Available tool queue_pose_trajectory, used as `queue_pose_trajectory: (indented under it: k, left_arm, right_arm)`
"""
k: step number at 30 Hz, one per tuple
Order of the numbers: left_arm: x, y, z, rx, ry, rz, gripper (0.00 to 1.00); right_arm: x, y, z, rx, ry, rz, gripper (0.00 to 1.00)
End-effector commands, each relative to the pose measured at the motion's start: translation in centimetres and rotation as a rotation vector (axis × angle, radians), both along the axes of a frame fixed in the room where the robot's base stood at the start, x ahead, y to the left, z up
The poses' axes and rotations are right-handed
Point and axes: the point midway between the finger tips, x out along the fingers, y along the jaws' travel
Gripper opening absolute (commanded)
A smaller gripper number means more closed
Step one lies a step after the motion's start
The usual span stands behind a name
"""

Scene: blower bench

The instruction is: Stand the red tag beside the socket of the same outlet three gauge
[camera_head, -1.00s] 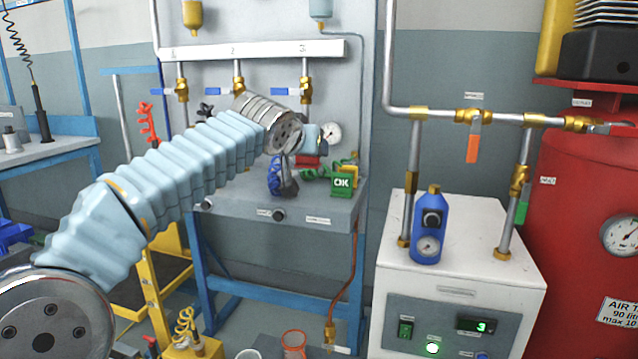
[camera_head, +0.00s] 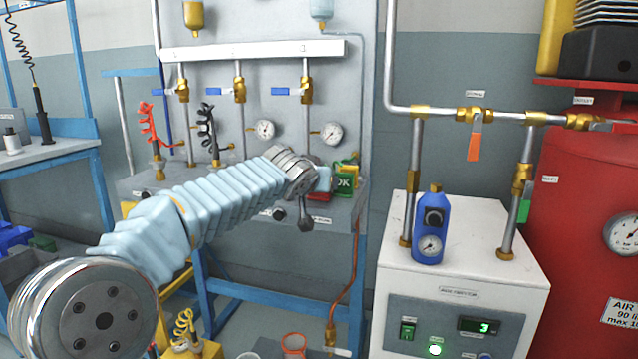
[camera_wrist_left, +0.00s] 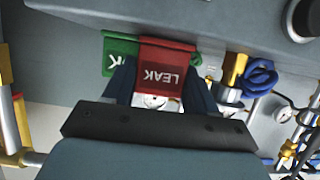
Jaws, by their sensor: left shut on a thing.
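My left gripper (camera_head: 322,187) is over the right part of the grey bench, mostly hidden by my wrist in the head view. It is shut on the red tag (camera_wrist_left: 166,66), which reads LEAK and hangs between the dark fingers in the left wrist view. In the head view only a sliver of the red tag (camera_head: 319,197) shows. The outlet three gauge (camera_head: 332,133) is on the panel above and behind the gripper. A brass socket (camera_wrist_left: 235,70) with a blue coiled hose shows beside the tag in the left wrist view. My right gripper is out of view.
The black coiled hose (camera_head: 207,132) and red coiled hose (camera_head: 148,125) are further left. A copper pipe (camera_head: 350,285) runs down at the bench's right end.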

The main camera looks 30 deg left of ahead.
Motion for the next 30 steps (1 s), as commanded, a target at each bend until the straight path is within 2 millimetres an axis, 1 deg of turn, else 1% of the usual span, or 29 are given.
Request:
queue_pose_trajectory:
  k: [2,3,5,13,16,17,20,21,27,30]
  left_arm:
    - [0.0,0.0,-0.4,0.0,0.0,0.0,0.28]
    - [0.0,0.0,-0.3,0.0,0.0,0.0,0.58]
    - [0.0,0.0,-0.2,0.0,0.0,0.0,0.68]
    - [0.0,0.0,-0.2,0.0,0.0,0.0,0.68]
    - [0.0,0.0,0.4,0.0,0.0,0.0,0.68]
    - [-0.3,-0.1,0.3,0.0,-0.002,-0.001,0.68]
    - [-2.0,-0.5,0.9,0.0,-0.004,-0.001,0.68]
    - [-2.8,-0.7,1.2,0.0,-0.005,-0.001,0.68]
    - [-7.1,-1.7,3.1,-0.001,-0.003,-0.001,0.68]
    - [-8.8,-2.1,3.8,0.0,-0.003,0.0,0.68]
  right_arm:
    - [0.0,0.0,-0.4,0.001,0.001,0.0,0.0]
    - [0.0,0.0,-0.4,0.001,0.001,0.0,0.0]
    - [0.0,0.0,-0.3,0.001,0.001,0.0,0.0]
    - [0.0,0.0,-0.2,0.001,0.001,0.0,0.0]
    - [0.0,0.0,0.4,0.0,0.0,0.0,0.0]
    - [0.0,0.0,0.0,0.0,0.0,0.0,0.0]
    - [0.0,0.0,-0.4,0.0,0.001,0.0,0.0]
    - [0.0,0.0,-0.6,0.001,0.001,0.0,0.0]
    - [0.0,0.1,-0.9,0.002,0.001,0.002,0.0]
    - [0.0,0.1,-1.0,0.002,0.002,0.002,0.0]
